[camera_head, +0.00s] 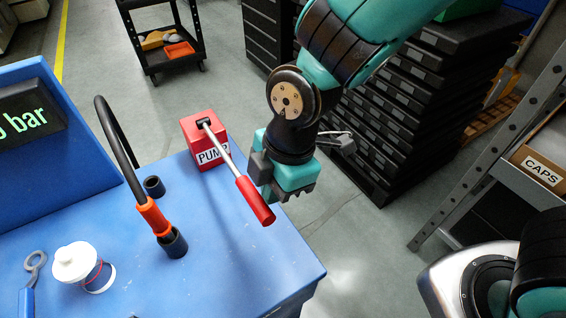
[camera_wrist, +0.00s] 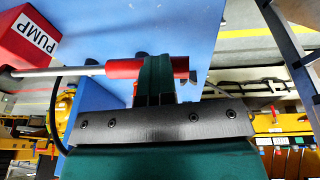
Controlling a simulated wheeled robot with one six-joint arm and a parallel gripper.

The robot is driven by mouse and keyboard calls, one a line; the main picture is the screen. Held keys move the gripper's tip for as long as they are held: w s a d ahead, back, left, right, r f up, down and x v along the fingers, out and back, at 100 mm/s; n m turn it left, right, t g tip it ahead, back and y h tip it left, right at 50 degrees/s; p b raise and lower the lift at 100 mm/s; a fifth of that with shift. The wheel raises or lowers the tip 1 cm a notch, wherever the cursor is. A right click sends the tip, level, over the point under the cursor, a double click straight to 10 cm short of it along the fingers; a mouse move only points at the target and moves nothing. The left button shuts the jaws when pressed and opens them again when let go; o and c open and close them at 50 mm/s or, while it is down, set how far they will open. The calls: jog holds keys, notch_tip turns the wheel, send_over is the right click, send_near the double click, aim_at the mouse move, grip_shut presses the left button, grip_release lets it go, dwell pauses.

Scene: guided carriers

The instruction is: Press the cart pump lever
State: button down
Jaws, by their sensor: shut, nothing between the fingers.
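The red pump box (camera_head: 205,140), labelled PUMP, stands on the blue cart (camera_head: 225,235) near its far edge. Its lever is a metal rod (camera_head: 220,148) with a red grip (camera_head: 255,201), slanting from the box toward the lower right. My gripper (camera_head: 284,190) is beside the red grip, on its right and slightly behind it in the head view. In the wrist view the shut fingers (camera_wrist: 157,78) cross in front of the red grip (camera_wrist: 122,69) and hide its middle. They hold nothing. I cannot tell whether they touch the grip. The box also shows in the wrist view (camera_wrist: 25,35).
A black hose (camera_head: 119,150) with an orange collar runs into a dark socket (camera_head: 173,243) on the cart. A white-lidded jar (camera_head: 75,263) stands at the lower left, near a blue-handled tool (camera_head: 27,298). Dark drawers (camera_head: 380,130) stand behind my arm. Open floor lies right of the cart.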

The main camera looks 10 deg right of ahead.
jog(key=v, duration=0.3)
jog(key=s+v, duration=0.1)
jog(key=v, duration=0.1)
jog(key=shift+d+r, duration=0.15)
jog(key=shift+d, duration=0.05)
jog(key=shift+w+r, duration=0.1)
dwell(1.9)
